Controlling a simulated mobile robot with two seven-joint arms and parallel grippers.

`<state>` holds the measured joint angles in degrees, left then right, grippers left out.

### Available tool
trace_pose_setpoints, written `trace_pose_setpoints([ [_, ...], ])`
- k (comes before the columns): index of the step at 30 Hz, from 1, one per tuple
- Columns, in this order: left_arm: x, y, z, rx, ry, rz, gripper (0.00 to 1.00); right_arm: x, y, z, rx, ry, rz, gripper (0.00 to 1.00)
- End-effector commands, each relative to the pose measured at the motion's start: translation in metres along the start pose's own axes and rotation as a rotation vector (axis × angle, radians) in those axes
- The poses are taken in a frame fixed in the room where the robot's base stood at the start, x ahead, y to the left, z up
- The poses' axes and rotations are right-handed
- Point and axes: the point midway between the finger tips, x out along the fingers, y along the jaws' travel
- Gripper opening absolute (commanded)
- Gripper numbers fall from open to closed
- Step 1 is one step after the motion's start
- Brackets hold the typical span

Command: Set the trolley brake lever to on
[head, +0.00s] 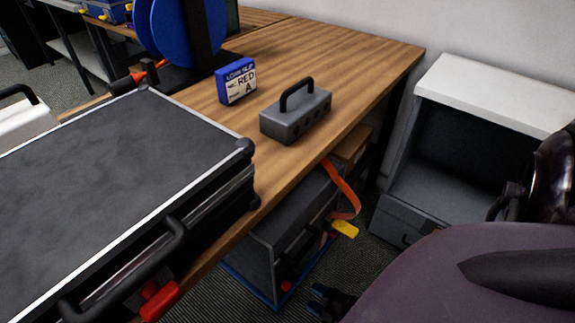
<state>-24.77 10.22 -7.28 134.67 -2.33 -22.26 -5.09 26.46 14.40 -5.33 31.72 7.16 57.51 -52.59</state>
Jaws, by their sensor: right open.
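Under the wooden table is a dark grey box-shaped unit (278,238) with a blue lower edge; I cannot tell whether it is the trolley. A small red part (287,286) shows low on it, and a yellow piece (344,229) sticks out at its right side. I cannot tell whether either is the brake lever, or how it is set. My right gripper (497,207) is at the right edge, small and dark, open, in front of the grey cabinet and apart from the dark unit. My left gripper is not in view.
A large black case (100,165) with red latches fills the left of the table (335,62). A grey handled block (297,117) and a blue labelled box (236,81) stand on it. An orange strap (342,184) hangs below. A purple chair-like surface (440,275) blocks the lower right.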

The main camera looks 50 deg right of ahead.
Motion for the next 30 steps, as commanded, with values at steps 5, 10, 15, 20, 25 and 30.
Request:
trace_pose_setpoints([
  [5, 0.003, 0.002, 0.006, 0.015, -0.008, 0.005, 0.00, 0.029, -0.003, 0.001, 0.001, -0.001, -0.003, 0.60],
  [10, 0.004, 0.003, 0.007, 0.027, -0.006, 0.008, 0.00, 0.057, -0.004, 0.001, 0.001, -0.002, -0.006, 0.60],
  [15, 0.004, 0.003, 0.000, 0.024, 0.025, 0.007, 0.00, 0.078, -0.003, 0.001, 0.002, -0.001, -0.004, 0.60],
  [20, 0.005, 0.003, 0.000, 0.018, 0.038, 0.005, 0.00, 0.089, -0.002, 0.001, 0.002, -0.002, -0.003, 0.60],
  [25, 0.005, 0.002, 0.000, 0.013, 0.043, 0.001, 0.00, 0.091, -0.001, 0.000, 0.002, -0.001, -0.002, 0.60],
  [30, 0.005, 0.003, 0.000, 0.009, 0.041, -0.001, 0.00, 0.091, 0.000, 0.000, 0.002, -0.001, -0.001, 0.58],
])
